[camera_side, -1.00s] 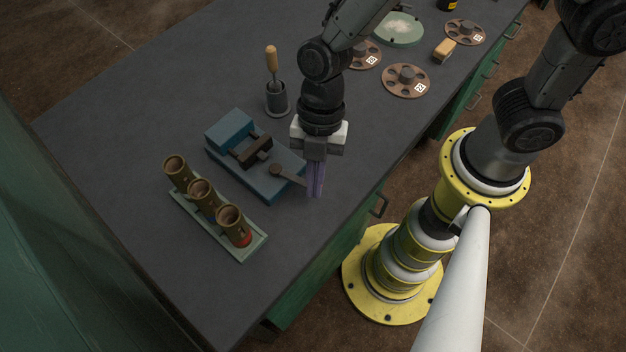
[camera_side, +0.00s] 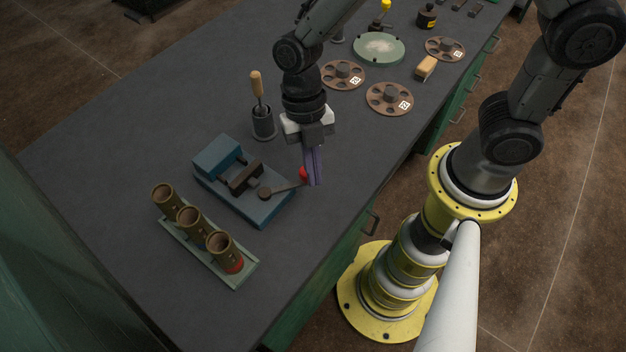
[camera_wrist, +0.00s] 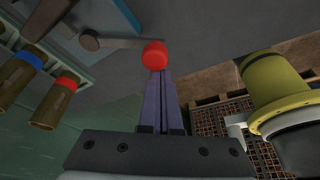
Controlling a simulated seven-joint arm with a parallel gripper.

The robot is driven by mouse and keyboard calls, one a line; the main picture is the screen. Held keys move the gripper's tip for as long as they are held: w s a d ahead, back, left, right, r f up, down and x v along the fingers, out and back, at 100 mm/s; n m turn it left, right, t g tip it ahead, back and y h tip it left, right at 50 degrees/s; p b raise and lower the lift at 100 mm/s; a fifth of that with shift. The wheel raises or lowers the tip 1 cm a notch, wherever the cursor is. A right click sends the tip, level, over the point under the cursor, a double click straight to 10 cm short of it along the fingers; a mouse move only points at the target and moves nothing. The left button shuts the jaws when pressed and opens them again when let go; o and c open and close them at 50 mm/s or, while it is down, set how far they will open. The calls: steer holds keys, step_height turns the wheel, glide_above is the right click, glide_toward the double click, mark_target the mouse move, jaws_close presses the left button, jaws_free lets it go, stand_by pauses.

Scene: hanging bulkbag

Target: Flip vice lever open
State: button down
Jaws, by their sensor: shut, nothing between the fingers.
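The blue vice (camera_side: 228,168) sits on the dark bench, with dark jaws in its middle. Its lever (camera_side: 286,189) runs from a round pivot (camera_side: 265,194) out to the right and ends in a red knob (camera_side: 303,174). In the wrist view the lever (camera_wrist: 120,43) and red knob (camera_wrist: 154,53) also show. My gripper (camera_side: 315,184) points down with its purple fingers together and empty. The fingers are beside the knob in the side view, covering part of it. In the wrist view the fingertips (camera_wrist: 158,76) meet the knob's near edge; I cannot tell whether they touch.
A green rack (camera_side: 240,274) with several brown cylinders stands left of the vice.

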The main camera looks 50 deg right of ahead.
steer(key=shift+w+d, duration=0.45)
steer(key=shift+w, duration=0.2)
steer(key=shift+w+d, duration=0.4)
steer(key=shift+w, duration=0.2)
steer(key=shift+w+d, duration=0.2)
steer(key=shift+w, duration=0.4)
steer(key=shift+w+d, duration=0.15)
steer(key=shift+w, duration=0.45)
steer(key=shift+w+d, duration=0.1)
steer(key=shift+w, duration=0.15)
steer(key=shift+r, duration=0.1)
steer(key=s, duration=0.2)
steer(key=s+d, duration=0.1)
steer(key=s, duration=0.2)
steer(key=w+a+r, duration=0.1)
steer(key=w+r, duration=0.2)
steer(key=r, duration=0.6)
steer(key=shift+w+r, duration=0.15)
steer(key=shift+w, duration=0.05)
